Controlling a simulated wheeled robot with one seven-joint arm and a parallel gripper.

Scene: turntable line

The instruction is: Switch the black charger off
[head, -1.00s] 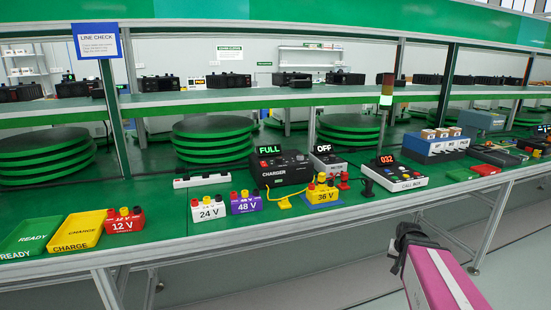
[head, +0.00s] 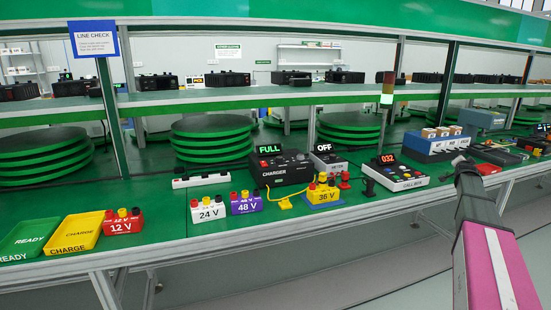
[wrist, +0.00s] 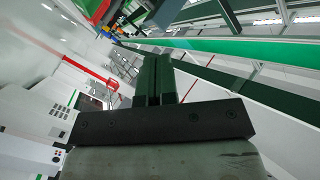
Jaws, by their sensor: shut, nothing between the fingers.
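The black charger (head: 283,174) stands on the green bench in the middle of the head view. Its lit display (head: 270,149) reads FULL in green, and a red control shows on its top left. A smaller grey unit (head: 329,163) just right of it has a display reading OFF. A yellow 36 V battery (head: 324,193) sits on a blue base in front of the charger. My gripper (head: 460,161) is well to the right of the charger, near the bench's front edge. In the wrist view its fingers (wrist: 157,80) are together and empty.
A call box (head: 395,174) showing 032 lies between the charger and my gripper. White 24 V (head: 208,208), purple 48 V (head: 246,204) and red 12 V (head: 123,222) batteries stand left. A yellow tray (head: 75,235) and green tray (head: 30,238) are farther left. A shelf hangs above.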

